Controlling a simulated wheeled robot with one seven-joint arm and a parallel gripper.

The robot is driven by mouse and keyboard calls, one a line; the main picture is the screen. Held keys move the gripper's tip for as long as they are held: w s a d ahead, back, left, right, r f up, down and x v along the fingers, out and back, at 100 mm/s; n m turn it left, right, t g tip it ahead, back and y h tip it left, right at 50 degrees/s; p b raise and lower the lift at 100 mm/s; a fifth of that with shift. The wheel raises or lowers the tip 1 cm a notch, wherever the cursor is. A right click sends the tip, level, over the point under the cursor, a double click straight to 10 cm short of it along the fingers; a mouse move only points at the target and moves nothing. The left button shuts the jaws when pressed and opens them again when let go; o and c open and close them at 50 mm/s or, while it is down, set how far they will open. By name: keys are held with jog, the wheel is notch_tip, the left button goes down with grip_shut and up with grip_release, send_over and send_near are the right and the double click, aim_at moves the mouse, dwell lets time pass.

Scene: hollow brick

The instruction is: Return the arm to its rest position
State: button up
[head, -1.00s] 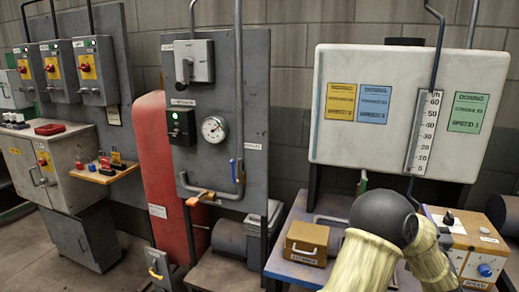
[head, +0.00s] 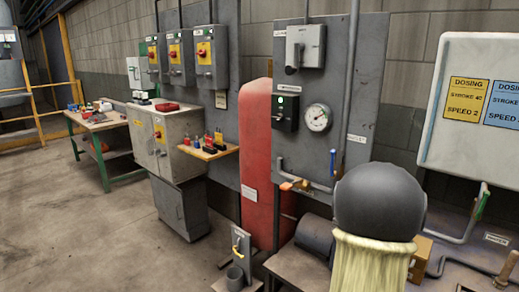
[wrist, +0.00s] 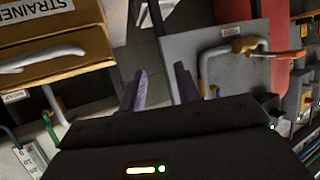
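My arm shows in the head view as a dark rounded joint with a pale yellow sleeve at the lower right. My gripper is out of sight in the head view. In the wrist view my gripper (wrist: 162,88) has its two purplish fingers apart, with nothing between them. A brown box (wrist: 60,45) labelled STRAINER, with a pale handle, is at the left of the wrist view. A grey panel with a pipe and orange valve handle (wrist: 285,57) is on the right.
A red tank (head: 268,160) stands behind a grey panel (head: 338,80) with a gauge (head: 317,118). A white dosing tank (head: 465,125) is at the right. A grey cabinet (head: 180,145) and a green-legged workbench (head: 88,125) stand left. The floor at lower left is clear.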

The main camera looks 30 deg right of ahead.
jog(key=w+a+f+n+g+y+b, duration=0.1)
jog(key=a+f+n+y, duration=0.15)
jog(key=a, duration=0.55)
jog(key=w+a+f+n+g+y+b, duration=0.1)
jog(key=a+f+y, duration=0.15)
jog(key=a, duration=0.65)
jog(key=w+a+f+n+y+b, duration=0.15)
jog(key=a+f, duration=0.25)
jog(key=a, duration=0.4)
jog(key=s+a+f+n+g+y, duration=0.2)
jog(key=s+a, duration=0.3)
jog(key=a, duration=0.4)
jog(key=s+a+f+n+g+y, duration=0.1)
jog(key=s+a+f+n+g, duration=0.15)
jog(key=s+a, duration=0.4)
notch_tip(320, 180, up, 26)
jog(key=w+a+p, duration=0.1)
jog(key=p, duration=2.3)
jog(key=shift+w+a+p, duration=0.2)
jog(key=shift+a+p, duration=0.2)
jog(key=shift+g, duration=0.25)
